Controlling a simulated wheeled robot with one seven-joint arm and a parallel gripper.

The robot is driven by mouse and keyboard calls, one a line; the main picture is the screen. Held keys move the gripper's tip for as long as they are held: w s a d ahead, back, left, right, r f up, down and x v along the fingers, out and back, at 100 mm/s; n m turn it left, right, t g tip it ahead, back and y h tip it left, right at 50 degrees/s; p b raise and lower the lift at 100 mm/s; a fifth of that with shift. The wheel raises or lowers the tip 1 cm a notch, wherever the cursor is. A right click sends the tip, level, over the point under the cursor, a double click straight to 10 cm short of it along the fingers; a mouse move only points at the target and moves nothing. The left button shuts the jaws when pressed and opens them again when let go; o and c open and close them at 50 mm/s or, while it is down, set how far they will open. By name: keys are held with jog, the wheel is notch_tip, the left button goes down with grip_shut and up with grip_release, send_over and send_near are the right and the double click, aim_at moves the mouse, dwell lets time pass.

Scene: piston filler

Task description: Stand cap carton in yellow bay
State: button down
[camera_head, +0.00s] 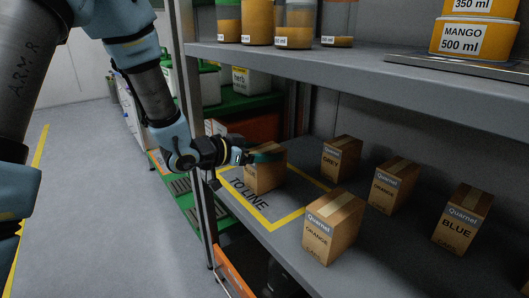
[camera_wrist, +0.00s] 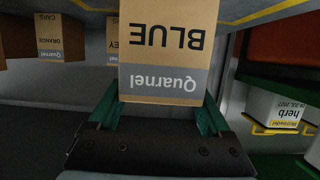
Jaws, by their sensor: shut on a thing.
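A brown cap carton (camera_head: 264,176) is held by my gripper (camera_head: 262,157) at the left end of the middle shelf. The wrist view shows the held carton (camera_wrist: 168,45) close up between the green fingers, its "BLUE" and "Quarnel" print upside down in that picture. My gripper (camera_wrist: 160,120) is shut on it. The yellow bay (camera_head: 272,228) is a yellow outline on the shelf marked "TO LINE". The carton appears upright, over the back left part of the bay. Whether its base touches the shelf is unclear.
An orange carton (camera_head: 332,228) stands just right of the bay. A grey carton (camera_head: 340,158), another orange carton (camera_head: 392,187) and another blue carton (camera_head: 462,220) stand further right. A shelf post (camera_head: 200,150) rises at the left. An upper shelf (camera_head: 350,75) with jars hangs above.

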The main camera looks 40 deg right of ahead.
grip_release()
jog(key=shift+f, duration=0.1)
jog(key=shift+w+a+r, duration=0.1)
jog(key=shift+a+r, duration=0.15)
jog(key=shift+a, duration=0.05)
jog(key=s+p+v, duration=0.1)
jog(key=p+v, duration=0.1)
jog(key=v, duration=0.9)
jog(key=w+a+f+n+t+y, duration=0.2)
jog(key=w+a+n+t+y, duration=0.25)
jog(key=w+a, duration=0.55)
jog(key=w+a+f+n+t+y, duration=0.1)
jog(key=w+a+n+t+y, duration=0.35)
jog(key=a, duration=0.85)
jog(key=s+a+n+g+y, duration=0.5)
jog(key=s+a+n, duration=0.3)
jog(key=a, duration=0.6)
jog(key=shift+s+a+f+g+b, duration=0.2)
jog(key=shift+s+f+g+b, duration=0.15)
jog(key=shift+s+g, duration=0.65)
jog(key=shift+s, duration=0.2)
